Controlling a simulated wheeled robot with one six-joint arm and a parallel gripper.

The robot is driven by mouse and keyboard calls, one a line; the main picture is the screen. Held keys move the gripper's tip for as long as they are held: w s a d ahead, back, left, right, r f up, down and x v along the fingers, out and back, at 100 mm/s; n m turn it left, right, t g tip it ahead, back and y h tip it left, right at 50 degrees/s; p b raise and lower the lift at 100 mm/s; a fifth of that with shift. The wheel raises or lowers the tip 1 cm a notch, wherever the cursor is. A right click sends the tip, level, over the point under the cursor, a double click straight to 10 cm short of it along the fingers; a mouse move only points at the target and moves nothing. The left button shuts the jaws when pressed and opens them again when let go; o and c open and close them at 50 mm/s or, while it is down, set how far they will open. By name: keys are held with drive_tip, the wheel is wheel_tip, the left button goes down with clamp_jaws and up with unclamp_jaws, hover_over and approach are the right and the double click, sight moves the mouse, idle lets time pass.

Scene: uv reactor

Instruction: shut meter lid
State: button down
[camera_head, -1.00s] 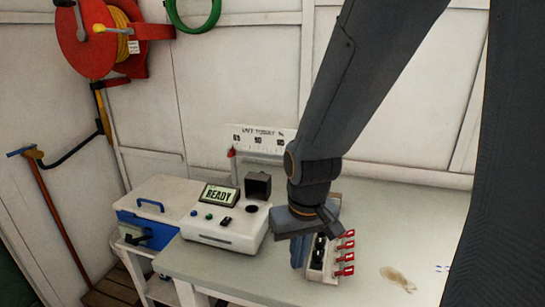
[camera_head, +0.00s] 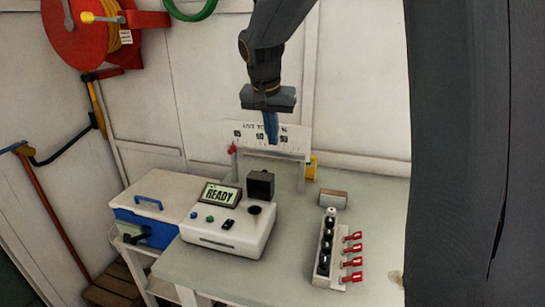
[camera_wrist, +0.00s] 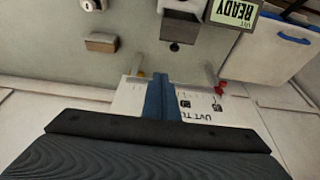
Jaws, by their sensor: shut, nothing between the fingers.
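The white meter (camera_head: 228,227) stands on the bench, its screen (camera_head: 222,195) reading READY. Its black lid (camera_head: 261,185) stands upright, open behind the round dark well (camera_head: 255,209). In the wrist view the lid (camera_wrist: 181,27) shows at the top, beside the screen (camera_wrist: 238,11). My gripper (camera_head: 271,140) points down with its blue fingers shut and empty. It is above and behind the lid, in front of the white scale board, and apart from the lid. In the wrist view the blue fingers (camera_wrist: 160,88) overlap the board.
The scale board (camera_head: 270,137) stands at the back of the bench. A vial rack (camera_head: 324,262) with red tags is to the right, with a small brown block (camera_head: 333,198) behind it. A blue-and-white cooler (camera_head: 155,200) is left of the meter. The bench between meter and rack is clear.

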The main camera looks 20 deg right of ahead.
drive_tip(key=p, duration=0.3)
hover_over(262, 183)
drive_tip(key=w+d, duration=0.2)
drive_tip(key=d, duration=0.3)
wheel_tip(262, 183, down, 9)
drive_tip(key=s+a+p, duration=0.2)
drive_tip(key=shift+s+f, duration=0.1)
drive_tip(key=shift+s, duration=0.3)
drive_tip(key=shift+a+b, duration=0.1)
drive_tip(key=shift+b, duration=0.25)
drive_tip(key=shift+s+b, duration=0.1)
drive_tip(key=shift+b, duration=0.2)
